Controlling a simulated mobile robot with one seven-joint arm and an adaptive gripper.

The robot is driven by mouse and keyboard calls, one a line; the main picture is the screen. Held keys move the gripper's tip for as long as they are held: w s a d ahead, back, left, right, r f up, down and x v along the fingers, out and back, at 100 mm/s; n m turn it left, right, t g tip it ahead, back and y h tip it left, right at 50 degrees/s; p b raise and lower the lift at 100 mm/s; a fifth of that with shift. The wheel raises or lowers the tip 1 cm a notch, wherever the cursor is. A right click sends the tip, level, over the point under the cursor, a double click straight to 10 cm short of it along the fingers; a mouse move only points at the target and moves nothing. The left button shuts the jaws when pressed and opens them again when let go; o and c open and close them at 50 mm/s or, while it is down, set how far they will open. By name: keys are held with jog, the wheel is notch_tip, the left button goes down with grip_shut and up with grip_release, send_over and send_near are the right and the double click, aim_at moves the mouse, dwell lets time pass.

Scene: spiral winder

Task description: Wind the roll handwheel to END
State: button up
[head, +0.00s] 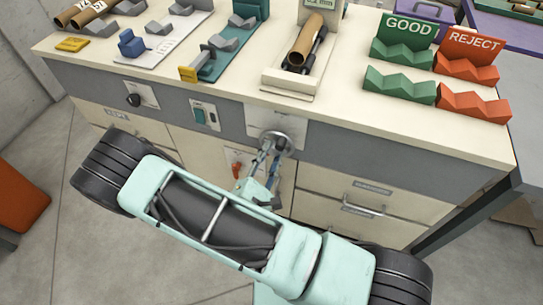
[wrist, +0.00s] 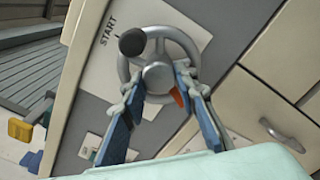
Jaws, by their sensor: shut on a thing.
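The roll handwheel (wrist: 192,48) is a grey metal ring on a pale plate of the cabinet front, with a central hub (wrist: 158,77) and a black knob (wrist: 132,42). In the wrist view the knob sits at the wheel's upper left, close to the word START (wrist: 107,28) printed on the plate. No END mark is readable. My gripper (wrist: 159,73) has its two fingers on either side of the hub, shut on the handwheel. In the head view the handwheel (head: 277,142) is partly covered by my gripper (head: 266,152).
An orange-red part (wrist: 178,97) shows between my fingers; a red lever (head: 236,167) is left of the wheel in the head view. A green switch (head: 205,114) and black knob (head: 134,99) are farther left. Drawer handles (head: 362,210) jut out right. The counter (head: 345,105) lies above.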

jog(key=m+b, duration=0.3)
jog(key=m, duration=0.3)
jog(key=shift+m, duration=0.3)
jog(key=m+b, duration=0.3)
jog(key=shift+m, duration=0.4)
jog(key=shift+r+m+b, duration=0.1)
jog(key=shift+m+b, duration=0.45)
jog(key=shift+m, duration=0.25)
jog(key=shift+r, duration=0.1)
jog(key=o, duration=1.2)
jog(key=shift+c, duration=0.2)
jog(key=v, duration=1.2)
